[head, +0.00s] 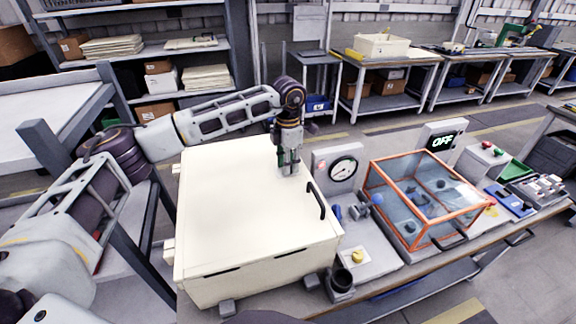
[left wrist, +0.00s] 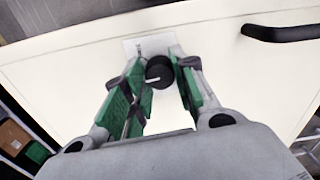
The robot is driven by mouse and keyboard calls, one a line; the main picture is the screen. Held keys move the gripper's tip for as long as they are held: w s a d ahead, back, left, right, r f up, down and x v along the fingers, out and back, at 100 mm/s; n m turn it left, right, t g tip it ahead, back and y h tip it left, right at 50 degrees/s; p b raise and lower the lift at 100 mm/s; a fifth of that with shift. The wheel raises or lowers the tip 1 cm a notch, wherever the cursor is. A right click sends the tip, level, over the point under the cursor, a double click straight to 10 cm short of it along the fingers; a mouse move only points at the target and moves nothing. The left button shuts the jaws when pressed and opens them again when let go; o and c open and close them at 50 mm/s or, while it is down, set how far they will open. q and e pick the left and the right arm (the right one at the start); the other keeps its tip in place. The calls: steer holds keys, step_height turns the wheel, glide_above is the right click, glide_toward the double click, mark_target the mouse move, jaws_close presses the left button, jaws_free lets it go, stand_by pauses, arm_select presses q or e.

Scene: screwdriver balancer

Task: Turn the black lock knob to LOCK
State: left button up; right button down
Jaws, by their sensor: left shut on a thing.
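The black lock knob (left wrist: 159,72) is round with a white pointer mark and sits on a pale plate (left wrist: 152,43) on the cream cabinet (left wrist: 70,82). In the left wrist view the pointer mark lies nearly level, toward the left. My left gripper (left wrist: 160,84) has its green-padded fingers on either side of the knob and is shut on it. In the head view my left gripper (head: 289,168) points down at the top of the cream cabinet (head: 240,215), and the knob is hidden there. The plate's lettering is too small to read. My right gripper is out of view.
A black handle (head: 316,200) is on the cabinet lid, right of the gripper. Further right on the bench are a gauge panel (head: 335,157), an orange-framed clear box (head: 420,190) and a display reading OFF (head: 443,142). The left part of the lid is clear.

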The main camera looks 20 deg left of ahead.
arm_select(q)
steer(key=n, duration=0.3)
steer(key=shift+b, duration=0.4)
steer(key=n, duration=0.2)
steer(key=shift+n+b, duration=0.3)
steer(key=shift+n, duration=1.1)
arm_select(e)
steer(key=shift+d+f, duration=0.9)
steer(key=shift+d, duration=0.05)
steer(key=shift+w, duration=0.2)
